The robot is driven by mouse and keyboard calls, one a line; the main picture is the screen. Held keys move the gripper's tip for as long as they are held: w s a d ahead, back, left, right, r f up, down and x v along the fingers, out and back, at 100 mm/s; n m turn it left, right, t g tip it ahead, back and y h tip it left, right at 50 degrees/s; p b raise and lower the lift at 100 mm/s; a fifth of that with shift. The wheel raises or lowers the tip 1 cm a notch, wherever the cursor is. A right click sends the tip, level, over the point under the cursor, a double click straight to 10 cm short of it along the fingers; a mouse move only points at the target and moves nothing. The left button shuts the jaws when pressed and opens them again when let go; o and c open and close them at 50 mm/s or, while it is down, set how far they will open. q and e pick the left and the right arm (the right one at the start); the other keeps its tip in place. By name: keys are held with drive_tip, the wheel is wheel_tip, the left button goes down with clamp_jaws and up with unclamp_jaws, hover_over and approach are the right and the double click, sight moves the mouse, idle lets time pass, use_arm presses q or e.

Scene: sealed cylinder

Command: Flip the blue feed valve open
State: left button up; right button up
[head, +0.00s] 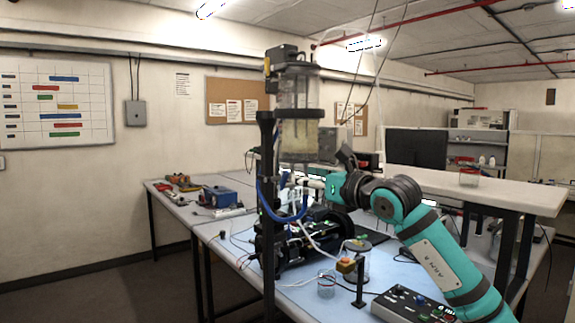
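The clear sealed cylinder (299,92) stands upright on a black post, with a cloudy yellowish fill in its lower part. A blue tube (301,211) loops below it beside the post. I cannot make out the blue feed valve's handle for sure; it is too small or hidden near the cylinder's base. My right arm comes in from the lower right. Its dark gripper (346,157) is just right of the cylinder's lower end, small and partly overlapped by my wrist, so its opening and any contact are unclear. My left gripper is not in view.
Black machinery with wires (295,243) sits on the bench below the cylinder. A blue toolbox (221,196) is at the back left. Loose cables cross the bench.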

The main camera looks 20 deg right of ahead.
sight(289, 174)
drive_tip(key=p+x, duration=0.2)
drive_tip(key=x, duration=0.4)
drive_tip(key=shift+w+r, duration=0.15)
drive_tip(key=shift+w, duration=0.05)
drive_tip(key=shift+w+a+p, duration=0.25)
drive_tip(key=shift+w+p, duration=0.15)
drive_tip(key=shift+w, duration=0.2)
drive_tip(key=shift+c, duration=0.4)
clamp_jaws()
